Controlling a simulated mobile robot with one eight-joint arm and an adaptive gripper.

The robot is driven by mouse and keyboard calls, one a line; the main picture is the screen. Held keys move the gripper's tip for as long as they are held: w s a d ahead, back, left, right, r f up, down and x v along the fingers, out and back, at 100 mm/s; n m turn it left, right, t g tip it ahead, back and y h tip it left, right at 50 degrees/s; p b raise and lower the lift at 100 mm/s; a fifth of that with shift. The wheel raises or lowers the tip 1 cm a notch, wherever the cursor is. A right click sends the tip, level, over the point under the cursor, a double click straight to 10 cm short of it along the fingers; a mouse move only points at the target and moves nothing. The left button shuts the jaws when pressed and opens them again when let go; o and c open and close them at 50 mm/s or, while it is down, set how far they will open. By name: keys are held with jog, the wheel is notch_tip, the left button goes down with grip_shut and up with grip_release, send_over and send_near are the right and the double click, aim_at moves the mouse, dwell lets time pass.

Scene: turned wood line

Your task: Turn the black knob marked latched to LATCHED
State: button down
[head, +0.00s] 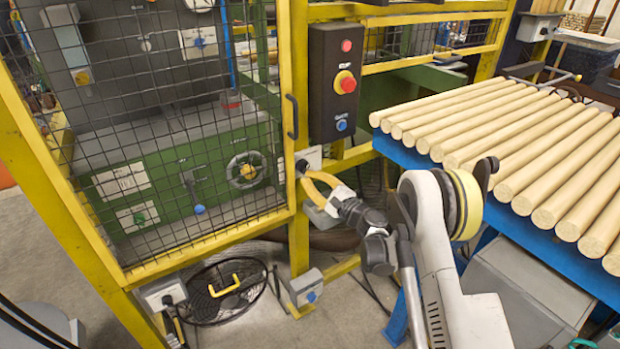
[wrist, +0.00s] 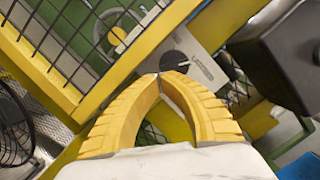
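The black knob (wrist: 180,63) sits on a pale plate on the yellow guard post in the wrist view. The plate (head: 313,155) also shows in the head view, beside the mesh door. The knob carries a light pointer line; the plate's lettering is too small to read. My gripper (wrist: 160,76) has two curved yellow fingers whose tips come together just short of the knob in the picture. The knob shows beyond the tips, not between them. In the head view my gripper (head: 304,174) is just below the plate; contact with the knob cannot be told.
A black control box (head: 335,75) with red and blue buttons hangs above the plate. The yellow mesh door (head: 170,130) with a black handle (head: 291,117) is to the left. A blue rack of wooden rods (head: 510,130) stands to the right.

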jog(key=shift+s+a+m, duration=0.15)
jog(key=shift+a+m, duration=0.1)
jog(key=shift+m, duration=0.35)
jog(key=shift+a, duration=0.1)
dwell(0.3)
